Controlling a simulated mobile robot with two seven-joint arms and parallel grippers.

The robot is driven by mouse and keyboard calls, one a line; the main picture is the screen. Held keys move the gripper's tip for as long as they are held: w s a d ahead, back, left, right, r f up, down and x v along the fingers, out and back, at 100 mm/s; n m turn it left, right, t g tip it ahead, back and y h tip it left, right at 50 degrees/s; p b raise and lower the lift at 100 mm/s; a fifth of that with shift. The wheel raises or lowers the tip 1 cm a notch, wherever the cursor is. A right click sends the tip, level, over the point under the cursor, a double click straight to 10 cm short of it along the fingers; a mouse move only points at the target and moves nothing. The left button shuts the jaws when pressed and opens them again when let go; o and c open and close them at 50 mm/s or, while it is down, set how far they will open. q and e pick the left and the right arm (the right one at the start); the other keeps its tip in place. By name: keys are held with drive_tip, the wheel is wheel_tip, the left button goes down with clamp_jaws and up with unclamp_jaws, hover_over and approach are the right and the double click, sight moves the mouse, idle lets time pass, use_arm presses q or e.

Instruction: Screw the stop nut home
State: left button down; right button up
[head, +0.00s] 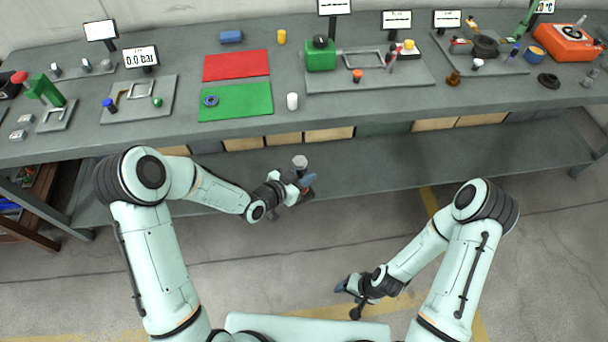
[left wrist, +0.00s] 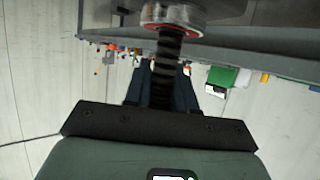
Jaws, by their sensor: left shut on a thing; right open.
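My left gripper (head: 304,186) is in front of the bench, over its lower shelf. It is shut on a dark ribbed, screw-like shaft (left wrist: 168,72), which runs between its dark blue fingers in the left wrist view. A round metal head with a red ring (left wrist: 173,20) tops the shaft there. A grey round-topped piece (head: 300,162) shows just beyond the gripper in the head view. I cannot tell which part is the stop nut. My right gripper (head: 348,298) is open and empty, low over the floor, away from the bench.
The grey bench (head: 350,115) carries a red mat (head: 236,65), a green mat (head: 250,100) with a blue ring (head: 210,100), a white cylinder (head: 292,101) and several fixture plates. The lower shelf (head: 390,160) is mostly clear. Open floor lies in front.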

use_arm(q)
drive_tip(key=shift+w+d+r, duration=0.1)
drive_tip(key=shift+w+r, duration=0.05)
drive_tip(key=shift+r, duration=0.15)
drive_tip(key=w+a+r+n+t+y, duration=0.1)
drive_tip(key=a+n+y, duration=0.3)
drive_tip(key=a, duration=0.3)
drive_tip(key=a+n+t+y, duration=0.2)
drive_tip(key=a+n+y, duration=0.2)
drive_tip(key=a, duration=0.2)
drive_tip(key=shift+w+a+r+y, duration=0.3)
drive_tip(key=shift+w+a+r, duration=0.05)
drive_tip(key=shift+w, duration=0.05)
use_arm(e)
drive_tip(key=c, duration=0.4)
use_arm(q)
drive_tip(key=shift+w+d, duration=0.1)
use_arm(e)
drive_tip(key=shift+w+d, duration=0.1)
drive_tip(key=shift+w, duration=0.05)
